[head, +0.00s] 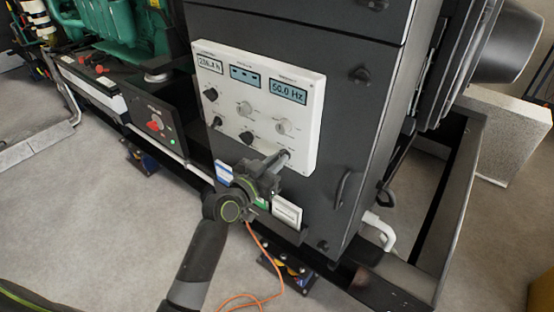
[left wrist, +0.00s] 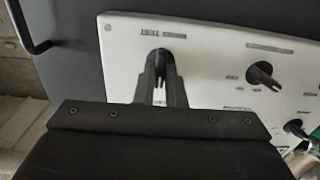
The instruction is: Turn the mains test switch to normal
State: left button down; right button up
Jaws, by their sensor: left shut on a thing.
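The white control panel (head: 262,95) is on the front of the dark cabinet. My left gripper (head: 284,157) reaches up to the panel's lower right and is shut on a dark switch knob there. In the left wrist view the panel is upside down. The knob (left wrist: 161,58), taken to be the mains test switch, sits between the fingertips of the left gripper (left wrist: 161,78), under an inverted label that seems to read TEST. The fingers hide part of the knob, and its exact setting cannot be told. My right gripper is not in view.
Other knobs (head: 247,138) sit left of and above my gripper on the panel, below displays, one reading 50.0 Hz (head: 289,91). A black box with a red switch (head: 154,126) is at left. A cabinet handle (head: 343,188) sticks out at right. An orange cable (head: 262,262) hangs below.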

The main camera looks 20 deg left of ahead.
pick_arm(q)
jog(key=n+p, duration=0.1)
jog(key=n, duration=0.4)
jog(key=shift+a+n, duration=0.1)
jog(key=shift+n, duration=0.2)
jog(key=shift+f, duration=0.1)
dwell(0.3)
jog(key=c, duration=1.5)
grip_release()
jog(key=shift+s, duration=0.1)
jog(key=b+v, duration=0.3)
jog(key=v, duration=1.4)
jog(key=shift+a, duration=0.1)
